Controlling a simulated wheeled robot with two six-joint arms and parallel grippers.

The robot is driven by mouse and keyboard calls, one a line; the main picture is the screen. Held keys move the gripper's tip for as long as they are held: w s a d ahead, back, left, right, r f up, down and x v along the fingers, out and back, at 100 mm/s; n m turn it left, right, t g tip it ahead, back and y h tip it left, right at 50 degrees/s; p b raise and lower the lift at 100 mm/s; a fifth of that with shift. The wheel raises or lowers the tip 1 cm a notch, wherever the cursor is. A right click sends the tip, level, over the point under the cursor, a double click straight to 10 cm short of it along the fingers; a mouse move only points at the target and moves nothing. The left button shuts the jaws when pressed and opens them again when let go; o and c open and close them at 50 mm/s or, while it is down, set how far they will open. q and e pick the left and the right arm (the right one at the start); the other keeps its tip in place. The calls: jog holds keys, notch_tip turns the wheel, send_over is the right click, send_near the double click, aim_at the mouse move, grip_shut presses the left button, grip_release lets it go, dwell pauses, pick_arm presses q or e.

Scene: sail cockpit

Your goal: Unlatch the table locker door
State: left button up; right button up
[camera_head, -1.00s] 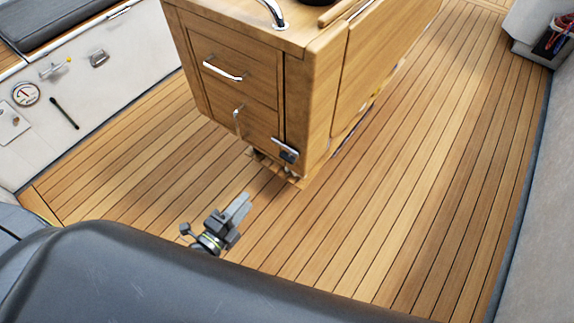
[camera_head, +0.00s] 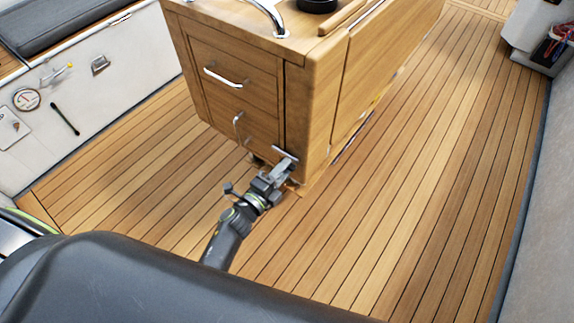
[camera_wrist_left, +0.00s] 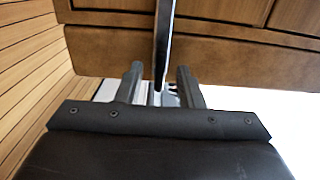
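The table locker (camera_head: 237,75) is a wooden cabinet. Its lower front door (camera_head: 215,118) sits flush with the front and has a small upright chrome handle (camera_head: 237,127). The latch (camera_head: 284,153) is at the lower right front corner, partly hidden by my gripper. My left gripper (camera_head: 284,167) is just in front of and below the latch. In the left wrist view my left gripper (camera_wrist_left: 160,80) is open, its two dark fingers apart. A narrow shiny metal bar (camera_wrist_left: 163,40) runs down between them; contact cannot be told. My right gripper is not in view.
A drawer with a chrome handle (camera_head: 223,77) is above the door. A faucet (camera_head: 268,12) stands on the countertop. The plank floor (camera_head: 410,170) is clear to the right. A white side bench (camera_head: 60,100) with a gauge (camera_head: 26,99) is at left.

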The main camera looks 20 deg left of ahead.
pick_arm(q)
jog(key=shift+x, duration=1.05)
grip_shut()
